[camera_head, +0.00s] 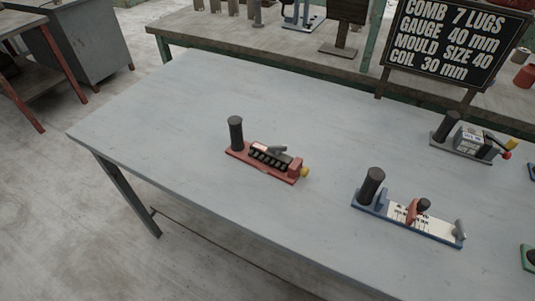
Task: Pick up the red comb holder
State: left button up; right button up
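The red comb holder (262,168) lies on the grey table (180,110), left of the other tools. Neither of my grippers shows in the head view.
A blue-based tool (408,218) with a white scale stands to the right, nearer the front edge. A grey device (470,138) stands farther right. A sign (448,42) with lettering stands behind. The table's left part is clear.

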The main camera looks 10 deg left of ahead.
aim_at(256, 155)
jog(key=k+j+z, duration=0.25)
jog(key=k+j, duration=0.25)
jog(key=j, duration=0.2)
jog(key=k+j+z, duration=0.25)
jog(key=k+j, duration=0.3)
jog(key=i+j, duration=0.1)
jog(key=i, duration=0.8)
jog(key=k+j, duration=0.2)
jog(key=i+l, duration=0.2)
jog(key=i, duration=0.1)
